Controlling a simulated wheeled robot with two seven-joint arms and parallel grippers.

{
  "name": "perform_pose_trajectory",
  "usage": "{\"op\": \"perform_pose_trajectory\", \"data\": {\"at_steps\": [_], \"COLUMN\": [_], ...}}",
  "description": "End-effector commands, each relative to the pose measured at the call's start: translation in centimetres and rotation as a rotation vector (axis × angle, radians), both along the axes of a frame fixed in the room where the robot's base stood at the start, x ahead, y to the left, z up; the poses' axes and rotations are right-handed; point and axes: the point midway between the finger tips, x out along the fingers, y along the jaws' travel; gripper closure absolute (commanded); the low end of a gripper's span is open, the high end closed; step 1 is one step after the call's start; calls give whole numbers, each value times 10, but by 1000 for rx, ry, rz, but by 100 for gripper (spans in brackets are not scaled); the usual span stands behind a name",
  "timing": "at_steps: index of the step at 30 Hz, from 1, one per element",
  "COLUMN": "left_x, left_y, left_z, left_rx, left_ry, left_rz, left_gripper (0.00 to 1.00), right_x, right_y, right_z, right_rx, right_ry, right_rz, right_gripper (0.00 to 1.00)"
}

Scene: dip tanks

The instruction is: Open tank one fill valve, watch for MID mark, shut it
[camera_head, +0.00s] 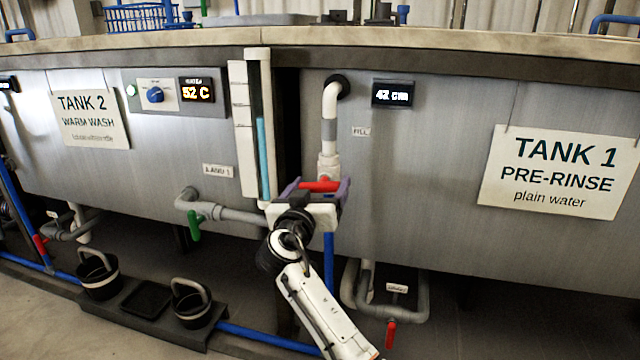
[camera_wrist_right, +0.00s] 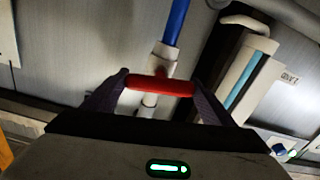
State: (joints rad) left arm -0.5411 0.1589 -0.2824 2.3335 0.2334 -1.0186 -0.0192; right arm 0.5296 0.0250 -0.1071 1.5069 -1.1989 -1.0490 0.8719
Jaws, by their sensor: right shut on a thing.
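The tank one fill valve has a red handle (camera_head: 320,186) set crosswise on the vertical white fill pipe (camera_head: 330,105). My right gripper (camera_head: 316,192) is shut on this handle. In the right wrist view the handle (camera_wrist_right: 160,86) lies crosswise between the two fingers of the gripper (camera_wrist_right: 160,90). The level tube (camera_head: 263,150) stands left of the pipe, with a blue column up to roughly half its height. The scale strip (camera_head: 242,120) beside it has tick marks, but their lettering is too small to read. The tank 1 display (camera_head: 394,94) seems to read 42 cm. My left gripper is out of view.
The tank 1 sign (camera_head: 558,172) hangs at right. A lower pipe with a red handle (camera_head: 391,334) sits below tank 1. Tank 2 has a green-handled valve (camera_head: 195,228) and a heater panel (camera_head: 175,92).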

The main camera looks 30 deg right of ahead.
Motion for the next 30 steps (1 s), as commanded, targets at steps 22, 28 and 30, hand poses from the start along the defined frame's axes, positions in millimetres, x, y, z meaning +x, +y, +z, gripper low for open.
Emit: {"op": "perform_pose_trajectory", "data": {"at_steps": [22, 28, 30], "left_x": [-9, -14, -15], "left_y": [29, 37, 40], "left_z": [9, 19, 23], "left_rx": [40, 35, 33], "left_ry": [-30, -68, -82], "left_rz": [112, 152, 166], "left_gripper": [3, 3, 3], "right_x": [0, 0, 0], "right_y": [1, 2, 2], "right_z": [1, 1, 0], "right_rx": [-453, -578, -620], "right_ry": [537, 681, 733], "right_rz": [0, 0, 0], "right_gripper": [44, 44, 44]}}
